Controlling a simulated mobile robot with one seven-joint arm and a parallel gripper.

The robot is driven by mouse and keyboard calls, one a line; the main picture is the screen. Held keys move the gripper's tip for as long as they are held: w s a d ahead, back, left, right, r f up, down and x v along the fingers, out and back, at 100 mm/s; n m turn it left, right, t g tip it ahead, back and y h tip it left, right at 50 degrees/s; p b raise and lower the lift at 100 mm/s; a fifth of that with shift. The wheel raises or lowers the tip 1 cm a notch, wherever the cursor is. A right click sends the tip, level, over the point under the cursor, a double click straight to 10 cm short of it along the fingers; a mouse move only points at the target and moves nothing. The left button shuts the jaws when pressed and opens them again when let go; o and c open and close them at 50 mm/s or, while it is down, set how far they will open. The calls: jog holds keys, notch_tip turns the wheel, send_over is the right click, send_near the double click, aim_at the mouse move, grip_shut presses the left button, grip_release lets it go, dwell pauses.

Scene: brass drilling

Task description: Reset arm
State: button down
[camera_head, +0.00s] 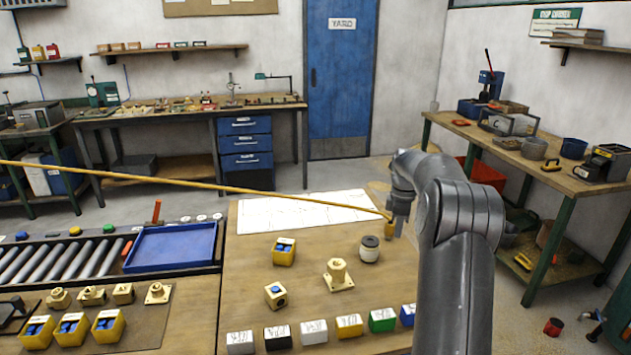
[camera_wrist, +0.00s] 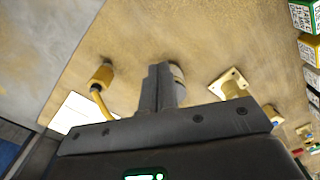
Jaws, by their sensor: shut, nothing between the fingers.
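My gripper (camera_head: 399,222) hangs from my grey arm over the far right part of the wooden table (camera_head: 300,240). In the wrist view the two fingers of my gripper (camera_wrist: 160,84) are together with nothing between them. A brass-coloured plug (camera_wrist: 101,77) with a yellow cable lies to the left of the fingers. It also shows in the head view (camera_head: 389,230), just left of the fingertips. A pale spool with a dark top (camera_head: 369,249) stands close by. The wrist view shows it partly hidden behind the fingers (camera_wrist: 178,74). Contact with my gripper cannot be told.
The yellow cable (camera_head: 200,181) stretches across from the left. A white sheet (camera_head: 300,211) lies at the back. A blue tray (camera_head: 172,247) sits left.

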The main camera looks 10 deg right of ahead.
jog(key=s+a+r+m+t+h, duration=0.1)
jog(key=s+a+r+m+t, duration=0.35)
jog(key=s+a+r, duration=1.15)
jog(key=s+a+f+m, duration=0.1)
jog(key=s+a+m, duration=0.1)
jog(key=s, duration=0.6)
jog(key=s+a+f+m, duration=0.2)
jog(key=s+a+m, duration=0.1)
jog(key=s, duration=0.5)
jog(key=s+a+f+m+t+y, duration=0.1)
jog(key=s+a+f+m, duration=0.1)
jog(key=s, duration=0.6)
jog(key=shift+a+f+m, duration=0.2)
jog(key=shift+a+m, duration=0.15)
jog(key=shift+a, duration=0.5)
